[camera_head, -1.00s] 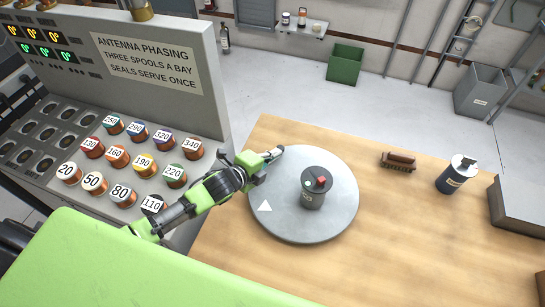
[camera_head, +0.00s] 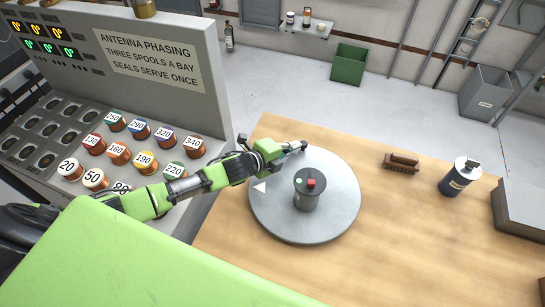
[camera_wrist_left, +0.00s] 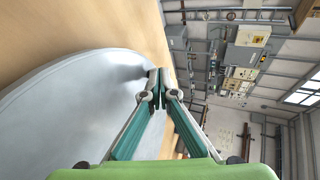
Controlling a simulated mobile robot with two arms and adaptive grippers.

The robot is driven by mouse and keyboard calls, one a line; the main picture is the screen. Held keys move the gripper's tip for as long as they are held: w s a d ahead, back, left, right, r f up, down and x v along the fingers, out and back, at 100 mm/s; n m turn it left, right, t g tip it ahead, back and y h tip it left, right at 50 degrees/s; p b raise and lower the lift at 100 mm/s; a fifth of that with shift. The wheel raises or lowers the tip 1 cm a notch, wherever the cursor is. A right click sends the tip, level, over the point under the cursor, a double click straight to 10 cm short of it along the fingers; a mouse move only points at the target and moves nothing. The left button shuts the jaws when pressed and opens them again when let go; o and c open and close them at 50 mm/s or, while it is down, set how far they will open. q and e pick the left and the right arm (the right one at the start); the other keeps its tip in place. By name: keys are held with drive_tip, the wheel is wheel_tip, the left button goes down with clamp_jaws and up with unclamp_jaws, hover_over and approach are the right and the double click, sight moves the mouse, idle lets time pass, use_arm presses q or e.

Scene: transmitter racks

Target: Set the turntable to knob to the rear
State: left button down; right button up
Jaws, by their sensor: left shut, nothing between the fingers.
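The turntable (camera_head: 332,222) is a round grey disc on the wooden table, with a white triangle mark (camera_head: 259,187) near its left rim. A dark grey canister (camera_head: 307,199) stands upright near its middle. My left gripper (camera_head: 300,147) is shut and empty at the disc's far rim, behind the canister. In the left wrist view the closed fingertips (camera_wrist_left: 160,76) show by the disc's edge (camera_wrist_left: 62,112); I cannot tell whether they touch it. My right gripper is out of view.
A brown brush-like block (camera_head: 402,161), a dark canister with a white top (camera_head: 459,178) and a grey box (camera_head: 522,208) stand right of the turntable. The console with numbered spools (camera_head: 145,162) is at left. Bare tabletop lies in front and right of the disc.

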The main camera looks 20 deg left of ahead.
sight(304, 153)
use_arm(q)
drive_tip(key=shift+w+d, duration=0.45)
drive_tip(key=shift+d, duration=0.35)
drive_tip(key=shift+w+d, duration=0.4)
drive_tip(key=shift+d, duration=0.55)
